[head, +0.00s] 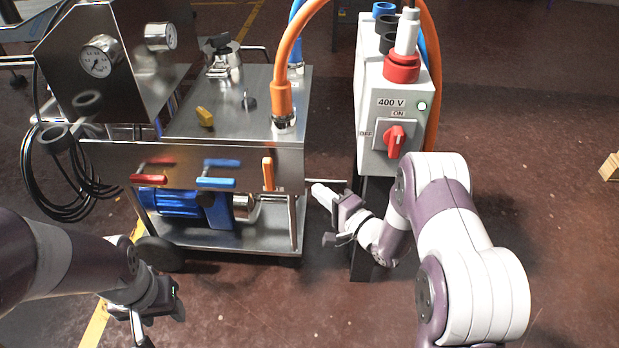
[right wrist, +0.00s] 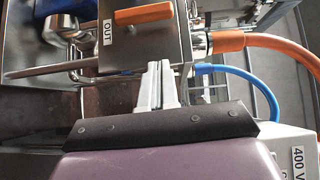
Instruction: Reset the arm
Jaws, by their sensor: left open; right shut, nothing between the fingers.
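My right arm reaches in from the right in the head view. Its gripper (head: 322,192) is shut and empty beside the steel cart's right side, near a thin metal pipe (head: 326,181). I cannot tell whether it touches the pipe. In the right wrist view the closed fingers (right wrist: 157,86) point toward the cart's edge, below the orange valve handle (right wrist: 143,14) marked OUT. My left gripper (head: 158,312) is open and empty, low at the left in the head view, pointing down over the floor in front of the cart.
The steel cart (head: 240,150) carries gauges, red, blue and orange valve handles and a blue motor (head: 175,203). The grey 400 V switch box (head: 374,120) with a red knob stands close to my right arm. An orange hose (head: 283,60) arches overhead.

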